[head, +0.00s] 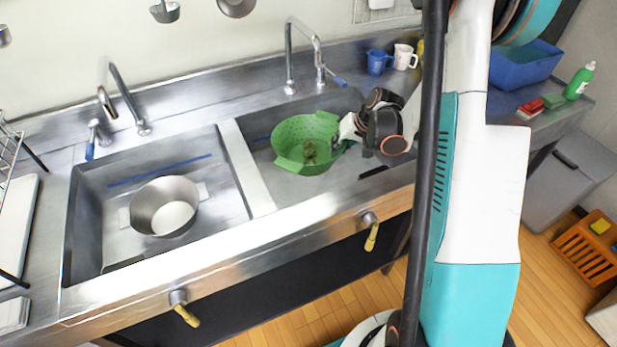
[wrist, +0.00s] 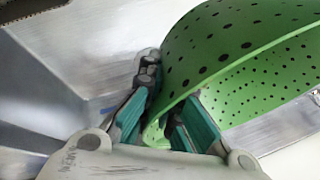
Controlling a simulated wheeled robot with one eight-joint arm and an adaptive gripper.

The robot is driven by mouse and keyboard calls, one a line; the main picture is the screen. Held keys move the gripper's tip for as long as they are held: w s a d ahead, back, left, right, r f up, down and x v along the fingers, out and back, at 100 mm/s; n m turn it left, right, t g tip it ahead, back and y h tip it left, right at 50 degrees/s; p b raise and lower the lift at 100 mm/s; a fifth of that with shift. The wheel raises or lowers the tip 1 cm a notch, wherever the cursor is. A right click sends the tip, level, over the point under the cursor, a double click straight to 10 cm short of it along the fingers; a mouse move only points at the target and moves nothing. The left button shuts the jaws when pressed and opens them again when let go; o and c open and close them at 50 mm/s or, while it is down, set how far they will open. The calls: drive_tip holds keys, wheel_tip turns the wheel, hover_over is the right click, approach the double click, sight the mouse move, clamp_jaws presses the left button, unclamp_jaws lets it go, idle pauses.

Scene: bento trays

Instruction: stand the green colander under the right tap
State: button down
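The green colander (head: 291,134) is in the right sink basin, below the right tap (head: 306,45) and somewhat in front of it in the head view. It looks upright, with something dark green and brown (head: 309,150) inside. My gripper (head: 345,135) is at the colander's right side. In the wrist view my gripper (wrist: 165,125) has its teal fingers on both sides of the rim of the colander (wrist: 225,60), near a curled handle. The fingers look closed on it. Whether the colander touches the basin floor is hard to tell.
The left basin holds a metal pot (head: 160,195) under the left tap (head: 110,85). A steel divider (head: 246,165) separates the basins. A blue mug (head: 377,62) and a white mug (head: 404,56) stand behind the right basin. A blue tub (head: 525,65) and a green bottle (head: 580,80) are at the right.

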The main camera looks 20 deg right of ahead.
drive_tip(key=w+d+f+m+h+b, duration=0.1)
drive_tip(key=w+d+f+m+b, duration=0.2)
drive_tip(key=w+d+f, duration=0.25)
drive_tip(key=shift+t, duration=0.4)
drive_tip(key=f+b, duration=0.1)
drive_tip(key=f, duration=0.2)
drive_tip(key=f+b, duration=0.1)
drive_tip(key=f, duration=0.2)
drive_tip(key=f+b, duration=0.1)
drive_tip(key=f, duration=0.2)
drive_tip(key=shift+s+d, duration=0.1)
drive_tip(key=shift+s, duration=0.25)
drive_tip(key=c, duration=1.8)
unclamp_jaws()
drive_tip(key=shift+s+r, duration=0.15)
drive_tip(key=shift+r, duration=0.2)
drive_tip(key=p+v, duration=0.3)
drive_tip(key=v, duration=0.8)
drive_tip(key=shift+r+p, duration=0.15)
drive_tip(key=shift+p, duration=0.2)
